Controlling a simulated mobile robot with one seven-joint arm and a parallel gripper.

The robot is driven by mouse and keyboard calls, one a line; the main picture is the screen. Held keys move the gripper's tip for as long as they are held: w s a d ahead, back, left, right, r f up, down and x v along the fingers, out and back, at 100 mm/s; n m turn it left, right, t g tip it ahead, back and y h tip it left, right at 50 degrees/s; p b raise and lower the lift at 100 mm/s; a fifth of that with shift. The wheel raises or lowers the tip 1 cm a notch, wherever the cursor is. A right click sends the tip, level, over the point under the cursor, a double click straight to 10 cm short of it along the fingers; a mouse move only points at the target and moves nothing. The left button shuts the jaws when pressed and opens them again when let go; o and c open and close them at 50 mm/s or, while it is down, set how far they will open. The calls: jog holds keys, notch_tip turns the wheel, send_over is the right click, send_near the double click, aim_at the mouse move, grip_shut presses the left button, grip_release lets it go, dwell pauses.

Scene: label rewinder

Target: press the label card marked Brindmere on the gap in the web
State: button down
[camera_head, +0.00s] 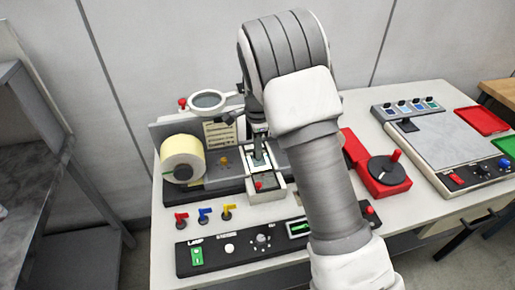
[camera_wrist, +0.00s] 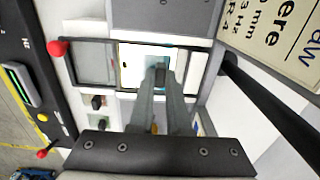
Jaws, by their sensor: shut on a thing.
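My gripper (camera_head: 258,160) points down over the pale block of the rewinder (camera_head: 281,195) in the head view. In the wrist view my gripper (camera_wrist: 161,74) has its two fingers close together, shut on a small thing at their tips. A pale label card (camera_wrist: 133,68) with a small blue mark lies at the fingertips, over the pale slot. It seems to be what I hold; its name cannot be read. The fingers hide its middle, and the web gap under it cannot be made out.
A yellowish label roll (camera_head: 183,158) is left of the gripper. A printed sign (camera_wrist: 278,35), partly reading "ere", and a magnifier (camera_head: 208,100) stand behind. Red, blue and yellow levers (camera_head: 204,214) are in front. A red crank unit (camera_head: 378,172) is to the right.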

jog(key=shift+f, duration=0.45)
dwell(0.6)
jog(key=shift+r+p, duration=2.8)
jog(key=shift+r, duration=1.5)
